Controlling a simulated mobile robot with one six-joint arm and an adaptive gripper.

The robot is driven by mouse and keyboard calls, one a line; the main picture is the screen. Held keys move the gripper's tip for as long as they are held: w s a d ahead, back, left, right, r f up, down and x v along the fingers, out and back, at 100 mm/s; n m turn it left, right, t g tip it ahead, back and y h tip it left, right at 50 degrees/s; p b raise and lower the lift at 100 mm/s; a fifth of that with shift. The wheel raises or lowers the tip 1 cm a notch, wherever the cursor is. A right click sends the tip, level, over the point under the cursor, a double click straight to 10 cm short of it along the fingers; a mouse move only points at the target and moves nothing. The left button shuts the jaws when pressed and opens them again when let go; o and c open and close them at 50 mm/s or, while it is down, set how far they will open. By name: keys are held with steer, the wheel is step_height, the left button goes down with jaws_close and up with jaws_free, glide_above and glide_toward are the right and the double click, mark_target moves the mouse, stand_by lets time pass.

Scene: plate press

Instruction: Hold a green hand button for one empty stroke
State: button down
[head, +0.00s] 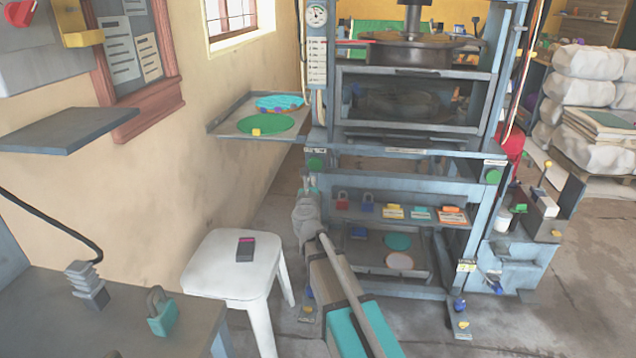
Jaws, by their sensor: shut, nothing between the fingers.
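The plate press (415,100) is a blue-grey frame with a dark pressing chamber behind a clear front. One green hand button (316,163) sits on the left end of its front rail. A second green hand button (493,176) sits on the right end. My gripper (307,184) is shut and empty, pointing up just below and slightly left of the left button. A small gap seems to show between the fingertips and that button, but I cannot tell the depth.
A shelf under the rail (400,213) holds padlocks and tags. A white stool (215,265) with a dark phone-like device (245,249) stands left of my arm. A side tray (228,128) with green and blue plates juts from the wall. White sacks (583,75) stand at right.

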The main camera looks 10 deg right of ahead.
mark_target(321, 165)
steer(key=f+m, duration=0.1)
steer(key=d+f+m+h+b, duration=0.1)
steer(key=f, duration=0.1)
steer(key=shift+w+m+g, duration=0.1)
steer(key=shift+m+g, duration=0.3)
steer(key=shift+w+d, duration=0.1)
steer(key=x, duration=1.3)
steer(key=shift+w+d, duration=0.25)
steer(key=shift+w, duration=0.1)
